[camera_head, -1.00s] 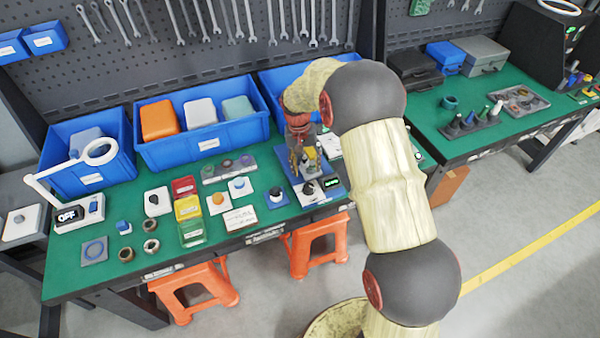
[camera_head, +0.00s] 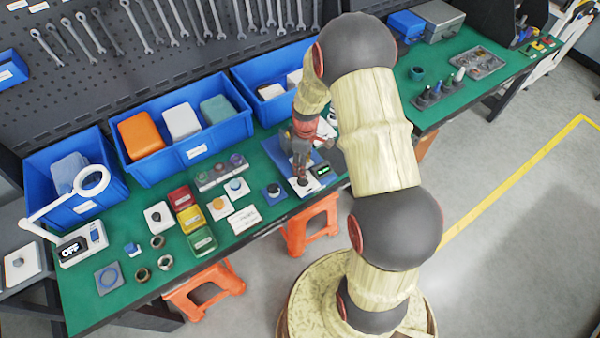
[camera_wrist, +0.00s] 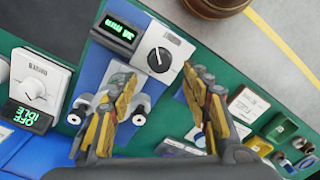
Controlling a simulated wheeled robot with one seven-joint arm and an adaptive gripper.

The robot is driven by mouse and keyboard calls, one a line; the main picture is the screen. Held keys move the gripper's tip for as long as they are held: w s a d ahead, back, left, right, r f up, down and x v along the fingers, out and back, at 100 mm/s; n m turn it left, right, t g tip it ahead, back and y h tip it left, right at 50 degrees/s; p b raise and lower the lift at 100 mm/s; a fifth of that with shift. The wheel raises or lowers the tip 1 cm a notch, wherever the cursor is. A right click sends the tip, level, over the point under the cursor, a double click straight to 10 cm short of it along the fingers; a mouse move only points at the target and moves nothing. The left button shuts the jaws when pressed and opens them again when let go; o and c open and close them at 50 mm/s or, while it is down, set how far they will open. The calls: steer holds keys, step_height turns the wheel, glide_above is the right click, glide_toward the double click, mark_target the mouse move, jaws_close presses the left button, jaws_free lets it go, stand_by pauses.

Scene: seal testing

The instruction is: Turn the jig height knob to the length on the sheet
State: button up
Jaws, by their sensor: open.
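The jig's white panel carries a round dark knob (camera_wrist: 159,60) with a light pointer line. Beside the knob is a small display (camera_wrist: 118,32) with green characters too small to read surely. My gripper (camera_wrist: 157,76) is open, its yellow-and-black fingers on either side below the knob in the wrist view, with nothing between them. In the head view my gripper (camera_head: 300,170) points down over the jig, whose display (camera_head: 321,170) shows beside it. A white printed sheet (camera_head: 244,219) lies on the green bench to the left; its text is unreadable.
Another white box with a knob (camera_wrist: 33,88) and a display reading OFF IDLE is at left in the wrist view. Colored trays (camera_head: 190,219), rings and buttons crowd the bench left of the jig. Blue bins (camera_head: 200,150) stand behind.

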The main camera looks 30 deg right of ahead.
step_height(320, 180, down, 7)
steer(key=shift+s+a+f, duration=0.1)
stand_by(0.3)
steer(key=shift+c, duration=0.5)
steer(key=c, duration=1.1)
steer(key=shift+o, duration=0.2)
